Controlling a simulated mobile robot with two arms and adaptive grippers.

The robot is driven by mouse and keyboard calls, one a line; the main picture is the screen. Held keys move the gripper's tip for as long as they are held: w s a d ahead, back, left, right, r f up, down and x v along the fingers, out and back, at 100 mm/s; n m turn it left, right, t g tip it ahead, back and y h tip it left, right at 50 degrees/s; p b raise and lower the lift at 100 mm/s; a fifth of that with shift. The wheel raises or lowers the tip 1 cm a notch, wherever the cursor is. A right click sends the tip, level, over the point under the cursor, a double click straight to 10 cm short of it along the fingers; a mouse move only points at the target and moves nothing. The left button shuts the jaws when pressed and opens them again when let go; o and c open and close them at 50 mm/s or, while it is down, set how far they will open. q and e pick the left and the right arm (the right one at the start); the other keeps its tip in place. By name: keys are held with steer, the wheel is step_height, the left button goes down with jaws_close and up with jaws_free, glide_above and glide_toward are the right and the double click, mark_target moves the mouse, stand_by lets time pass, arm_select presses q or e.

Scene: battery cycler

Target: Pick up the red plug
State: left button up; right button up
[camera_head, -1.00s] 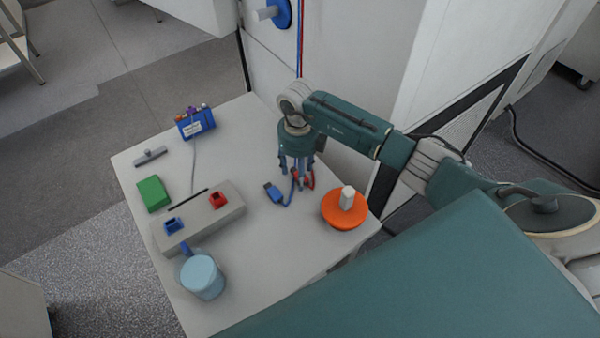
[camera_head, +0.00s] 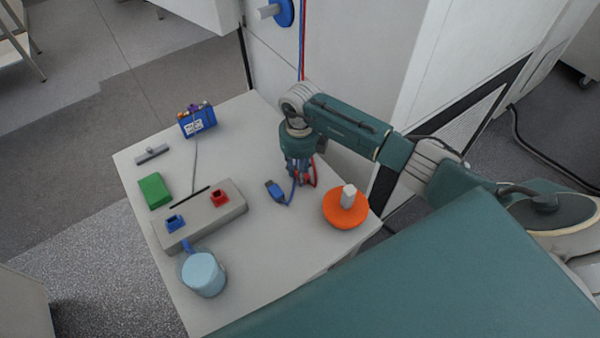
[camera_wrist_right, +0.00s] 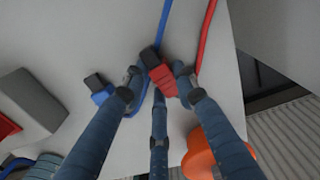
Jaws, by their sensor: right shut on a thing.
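The red plug (camera_wrist_right: 162,76) has a black end and sits between the fingertips of my right gripper (camera_wrist_right: 156,82) in the right wrist view. In the head view my right gripper (camera_head: 299,172) points down at the table's right part, and its fingers largely hide the red plug. The fingers are shut on the plug. My left gripper does not show.
The orange disc with a white post (camera_head: 346,212) stands close to the right of the gripper. A grey block with blue and red sockets (camera_head: 228,215), a blue mug (camera_head: 204,276), a green box (camera_head: 155,190) and a blue battery pack (camera_head: 198,122) stand farther left. The table middle is clear.

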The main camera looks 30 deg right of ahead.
step_height(320, 180, up, 20)
steer(key=b, duration=0.4)
